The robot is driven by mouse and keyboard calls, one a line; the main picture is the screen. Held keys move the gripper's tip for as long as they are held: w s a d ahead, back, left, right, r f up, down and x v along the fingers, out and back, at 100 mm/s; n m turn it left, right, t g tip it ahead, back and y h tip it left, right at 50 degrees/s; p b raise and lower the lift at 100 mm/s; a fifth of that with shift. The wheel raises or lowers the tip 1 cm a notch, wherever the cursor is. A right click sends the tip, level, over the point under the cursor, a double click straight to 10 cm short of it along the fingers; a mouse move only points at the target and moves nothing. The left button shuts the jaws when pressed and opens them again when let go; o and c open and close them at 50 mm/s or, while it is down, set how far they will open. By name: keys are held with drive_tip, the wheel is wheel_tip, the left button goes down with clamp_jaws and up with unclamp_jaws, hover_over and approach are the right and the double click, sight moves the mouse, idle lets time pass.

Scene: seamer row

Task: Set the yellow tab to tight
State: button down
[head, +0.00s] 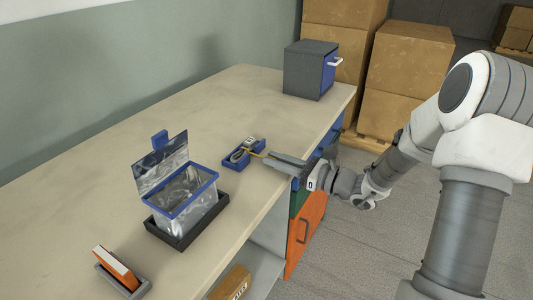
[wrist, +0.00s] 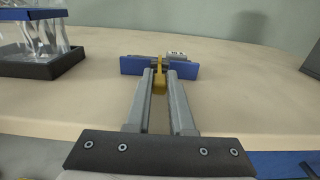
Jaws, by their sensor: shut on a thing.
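The yellow tab (wrist: 160,83) sticks out from a small blue-based device (head: 239,155) on the table. In the wrist view the device shows as a wide blue block (wrist: 132,66) with a grey part and a small white label with dark marks on top. My gripper (wrist: 161,76) reaches in from the table's front edge, its two grey fingers shut on the yellow tab from either side. In the head view my gripper (head: 267,156) meets the device's right side. The label is too small to read, so I cannot tell the tab's setting.
An open clear bin with a blue rim (head: 174,210) stands in a black tray (head: 160,233) to the left. An orange-and-white item (head: 117,266) sits in a grey holder in front. A dark grey box with a blue face (head: 308,72) stands at the table's far end.

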drive_tip(key=shift+s+d, duration=0.2)
drive_tip(key=shift+d, duration=0.05)
drive_tip(key=c, duration=0.8)
unclamp_jaws()
drive_tip(key=shift+o, duration=0.2)
drive_tip(key=p+v, duration=0.3)
drive_tip(key=v, duration=1.4)
drive_tip(key=shift+d, duration=0.2)
